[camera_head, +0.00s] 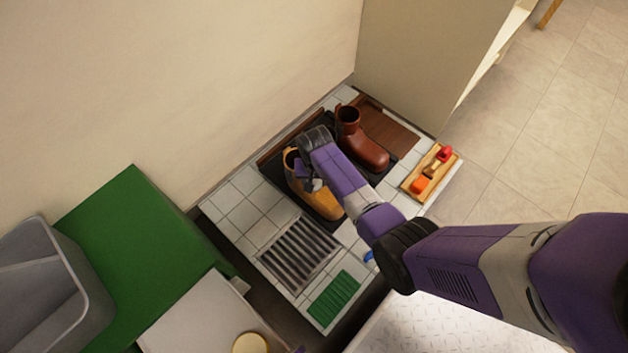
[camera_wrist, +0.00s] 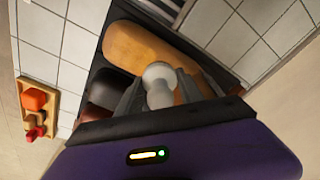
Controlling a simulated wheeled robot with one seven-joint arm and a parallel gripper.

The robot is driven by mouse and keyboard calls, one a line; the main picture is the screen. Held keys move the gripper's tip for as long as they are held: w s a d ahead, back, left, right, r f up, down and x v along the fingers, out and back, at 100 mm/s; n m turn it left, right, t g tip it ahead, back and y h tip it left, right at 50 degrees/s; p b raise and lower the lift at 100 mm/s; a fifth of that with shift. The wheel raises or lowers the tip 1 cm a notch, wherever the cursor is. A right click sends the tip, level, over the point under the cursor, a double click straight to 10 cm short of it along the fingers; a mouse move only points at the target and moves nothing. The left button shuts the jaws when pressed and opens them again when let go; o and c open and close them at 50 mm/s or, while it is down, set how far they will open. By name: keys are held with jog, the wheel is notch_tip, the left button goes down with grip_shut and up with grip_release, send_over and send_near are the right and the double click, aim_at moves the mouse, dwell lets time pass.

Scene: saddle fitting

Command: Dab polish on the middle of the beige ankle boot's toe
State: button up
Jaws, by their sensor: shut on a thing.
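The beige ankle boot (camera_head: 292,160) stands on a dark mat on the tiled top, its toe (camera_head: 328,206) pointing down-right in the head view. In the wrist view the boot's tan toe (camera_wrist: 138,46) lies lengthwise beyond my fingers. My gripper (camera_wrist: 160,92) is shut on a pale, round-ended applicator (camera_wrist: 158,74). It also shows in the head view (camera_head: 312,184), over the boot, partly hidden by my arm. The applicator's end appears over the boot; I cannot tell whether it touches. No polish mark is discernible on the toe.
A brown boot (camera_head: 364,148) stands beside the beige one, on the right. A wooden tray (camera_head: 408,184) holds red and orange-handled items at the right edge. A metal grate (camera_head: 299,253) and a green pad (camera_head: 334,297) lie nearer. A wall rises behind.

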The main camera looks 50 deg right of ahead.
jog(key=shift+r+p, duration=1.15)
jog(key=shift+r, duration=0.35)
